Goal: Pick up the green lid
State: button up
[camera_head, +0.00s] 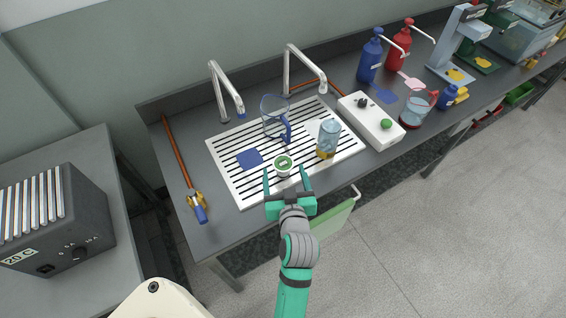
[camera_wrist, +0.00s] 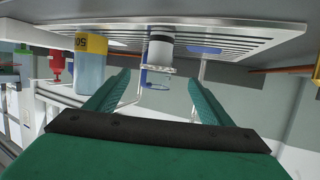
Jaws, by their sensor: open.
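A small round white container with a green ring and pale label on top, which looks like the green lid (camera_head: 283,160), stands on the slotted drain board (camera_head: 230,178) near its front edge. In the wrist view, which is upside down, a white cylinder with a pale rim (camera_wrist: 160,52) shows ahead; its green is not clear there. My gripper (camera_head: 285,174) is open and empty at the front of the board, fingers apart on either side of the container in the head view. In the wrist view the gap between my fingertips (camera_wrist: 158,80) is in line with it.
A clear beaker with a yellow base (camera_head: 328,138) stands close to the right; it also shows in the wrist view (camera_wrist: 91,70). Two taps (camera_head: 228,90) rise at the back. A white box (camera_head: 370,120) is farther right.

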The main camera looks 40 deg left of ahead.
aim_at(282, 159)
jog(key=x, duration=1)
jog(key=shift+w+d+f, duration=0.1)
jog(key=shift+d+f, duration=0.1)
jog(key=shift+f, duration=0.1)
jog(key=shift+c, duration=0.4)
jog(key=c, duration=1)
